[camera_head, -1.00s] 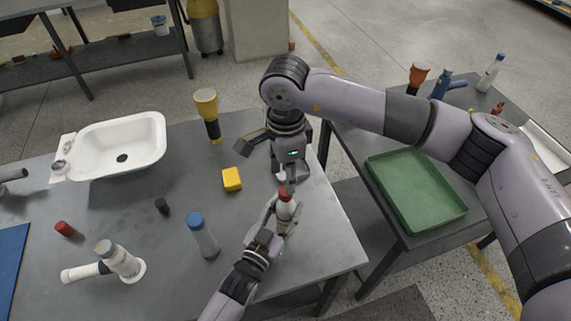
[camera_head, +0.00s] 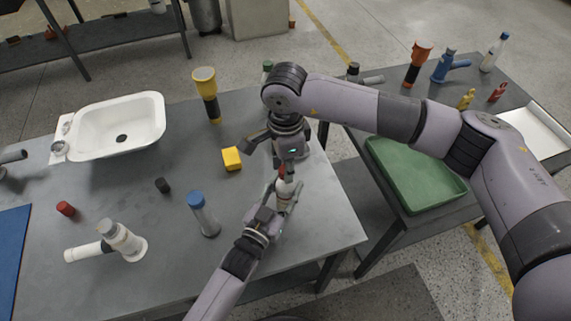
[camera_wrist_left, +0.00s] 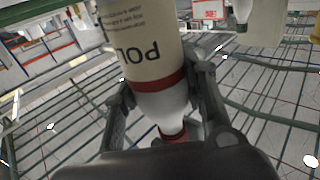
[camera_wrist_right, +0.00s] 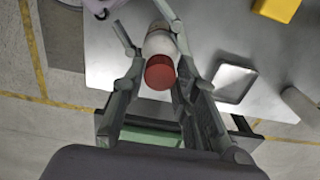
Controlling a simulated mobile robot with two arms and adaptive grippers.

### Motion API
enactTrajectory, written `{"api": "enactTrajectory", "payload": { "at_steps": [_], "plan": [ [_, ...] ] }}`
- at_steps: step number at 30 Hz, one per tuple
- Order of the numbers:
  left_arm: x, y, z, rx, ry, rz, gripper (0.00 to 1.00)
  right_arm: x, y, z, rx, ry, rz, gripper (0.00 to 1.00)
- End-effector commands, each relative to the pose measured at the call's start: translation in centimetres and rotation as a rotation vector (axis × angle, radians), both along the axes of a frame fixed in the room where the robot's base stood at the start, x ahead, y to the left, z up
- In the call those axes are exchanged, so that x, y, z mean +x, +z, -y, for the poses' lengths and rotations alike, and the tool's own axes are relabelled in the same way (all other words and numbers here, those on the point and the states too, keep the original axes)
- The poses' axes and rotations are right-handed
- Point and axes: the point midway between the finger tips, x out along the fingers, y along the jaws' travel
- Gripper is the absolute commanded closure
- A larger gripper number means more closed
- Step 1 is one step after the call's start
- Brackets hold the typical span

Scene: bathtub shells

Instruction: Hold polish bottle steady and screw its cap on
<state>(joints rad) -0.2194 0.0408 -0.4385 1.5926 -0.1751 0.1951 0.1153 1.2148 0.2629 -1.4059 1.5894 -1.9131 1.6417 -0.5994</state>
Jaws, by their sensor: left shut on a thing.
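The polish bottle (camera_head: 284,189) is white with a red band and stands near the table's right edge, cap end up. My left gripper (camera_head: 281,198) is shut around its body. In the left wrist view the bottle (camera_wrist_left: 145,55) shows the letters "POL" and the red cap (camera_wrist_left: 172,134) at its neck. My right gripper (camera_wrist_right: 158,80) is above the bottle, its fingers spread on both sides of the red cap (camera_wrist_right: 159,73). I cannot tell how tight the cap is. In the head view the right fingers partly hide the cap (camera_head: 281,171).
A yellow block (camera_head: 232,158), a blue-capped bottle (camera_head: 203,214) and a yellow-black flashlight (camera_head: 207,95) stand nearby. A white sink (camera_head: 118,125) is at left. A green tray (camera_head: 418,170) lies on the right-hand table, across a gap.

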Motion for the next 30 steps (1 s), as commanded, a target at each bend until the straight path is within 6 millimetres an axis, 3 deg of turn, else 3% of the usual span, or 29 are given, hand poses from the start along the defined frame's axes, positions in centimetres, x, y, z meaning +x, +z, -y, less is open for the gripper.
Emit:
{"api": "enactTrajectory", "payload": {
  "at_steps": [11,17,22,26,27,30],
  "plan": [
    [-0.01,-0.03,0.00,0.000,0.000,-0.001,1.00,0.03,0.03,-0.02,0.000,0.000,0.001,1.00],
    [-0.02,-0.03,0.01,0.000,0.000,-0.001,1.00,0.04,0.04,-0.01,0.000,-0.007,0.001,1.00],
    [-0.03,-0.03,0.01,0.000,0.000,-0.001,1.00,0.04,0.03,-0.01,0.000,-0.168,0.001,1.00],
    [-0.03,-0.03,0.02,0.000,0.000,-0.001,1.00,0.06,0.04,-0.02,0.001,-0.157,0.002,1.00],
    [-0.03,-0.03,0.02,0.000,0.000,-0.001,1.00,0.06,0.04,-0.02,0.001,-0.156,0.002,0.75],
    [-0.03,-0.03,0.02,0.000,0.000,-0.001,1.00,0.05,0.04,-0.02,0.001,-0.156,0.002,0.68]
  ]
}}
